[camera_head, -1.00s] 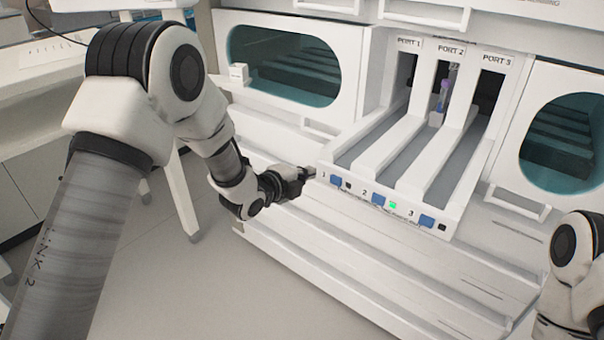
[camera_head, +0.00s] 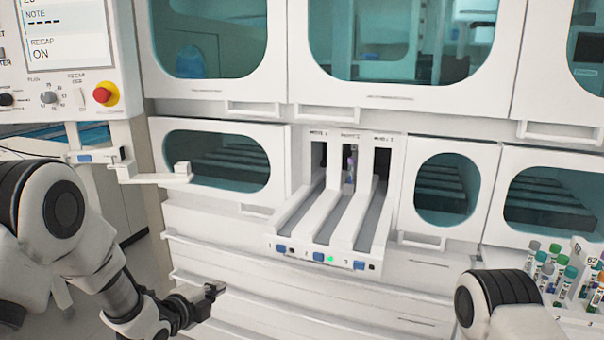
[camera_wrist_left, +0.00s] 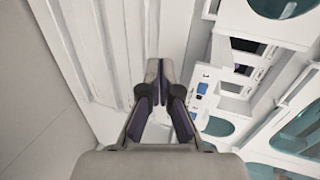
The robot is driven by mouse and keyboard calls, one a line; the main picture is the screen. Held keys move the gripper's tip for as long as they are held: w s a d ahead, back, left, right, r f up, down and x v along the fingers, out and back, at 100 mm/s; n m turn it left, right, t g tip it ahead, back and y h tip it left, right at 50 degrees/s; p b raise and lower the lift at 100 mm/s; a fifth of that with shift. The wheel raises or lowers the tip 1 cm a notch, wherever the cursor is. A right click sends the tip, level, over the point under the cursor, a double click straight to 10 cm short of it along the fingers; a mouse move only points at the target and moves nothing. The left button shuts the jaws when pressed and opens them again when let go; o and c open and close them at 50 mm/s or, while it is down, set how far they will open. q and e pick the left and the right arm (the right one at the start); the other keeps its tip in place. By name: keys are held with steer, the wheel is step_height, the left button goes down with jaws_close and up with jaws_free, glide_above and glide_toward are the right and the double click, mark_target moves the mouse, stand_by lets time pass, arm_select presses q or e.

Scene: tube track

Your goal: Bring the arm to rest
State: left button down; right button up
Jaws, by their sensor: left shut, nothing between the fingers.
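My left arm comes in from the left in the head view. Its gripper (camera_head: 212,290) is shut and empty, in front of the white drawer fronts, below and left of the three-port track unit (camera_head: 290,222). In the left wrist view the fingers (camera_wrist_left: 160,68) meet at their tips with nothing between them. A purple-capped tube (camera_head: 350,168) stands in the middle port slot. The light by button 2 (camera_head: 330,259) is green. Part of my right arm (camera_head: 500,305) shows at the lower right; its gripper is out of the picture.
A rack of capped tubes (camera_head: 556,274) stands at the lower right. A control panel with a red button (camera_head: 105,94) is at the upper left. A white bracket (camera_head: 150,178) juts out above my left arm. The space before the drawers is free.

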arm_select(q)
steer(key=s+a+f+n+g+y+p, duration=0.1)
steer(key=s+f+n+g+p, duration=0.25)
steer(key=s+p, duration=0.55)
steer(key=s+a+f+n+g+y+p, duration=0.1)
steer(key=s+f+n+g+p, duration=0.3)
steer(key=s+p, duration=0.55)
steer(key=s+a+n+g+y, duration=0.1)
steer(key=s+n+g, duration=0.1)
steer(key=s+n, duration=0.5)
steer(key=s+a+n+g+y+p, duration=0.1)
steer(key=s+a+n+g+y, duration=0.1)
steer(key=s+n, duration=0.6)
steer(key=s+f+g, duration=0.1)
steer(key=s, duration=0.6)
steer(key=shift+s+a+g, duration=0.15)
steer(key=shift+a+g, duration=0.15)
steer(key=shift+g, duration=0.05)
